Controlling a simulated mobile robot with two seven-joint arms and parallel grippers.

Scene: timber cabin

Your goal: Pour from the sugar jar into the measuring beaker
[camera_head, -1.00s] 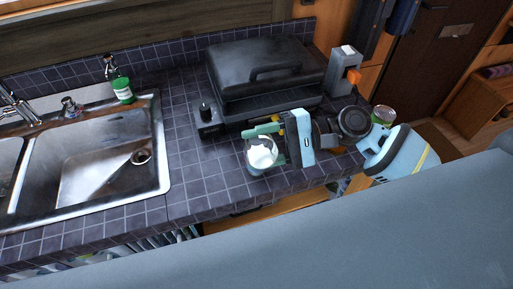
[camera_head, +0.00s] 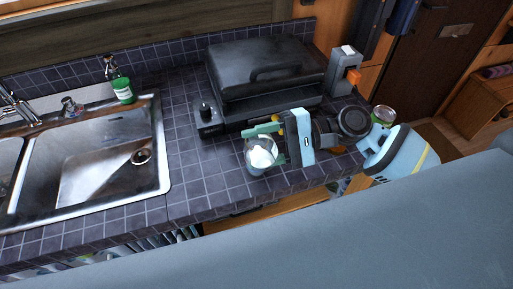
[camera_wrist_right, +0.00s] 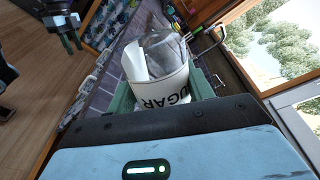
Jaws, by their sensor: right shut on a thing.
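My right gripper (camera_head: 271,145) is over the front of the tiled counter, its green fingers shut on the white sugar jar (camera_head: 263,158). In the right wrist view the jar (camera_wrist_right: 158,92) shows its black lettering between the fingers and looks tilted. The clear measuring beaker (camera_wrist_right: 167,50) shows just beyond the jar's rim there. In the head view clear glass (camera_head: 256,168) overlaps the jar, so contact between them cannot be told. No stream of sugar can be made out. A dark gripper, seemingly my left (camera_wrist_right: 70,38), hangs at the upper left of the wrist view, its opening unclear.
A black grill (camera_head: 265,75) stands behind my right gripper. A steel sink (camera_head: 95,165) and a green soap bottle (camera_head: 123,91) are to the left. Bare counter (camera_head: 205,185) lies between sink and jar.

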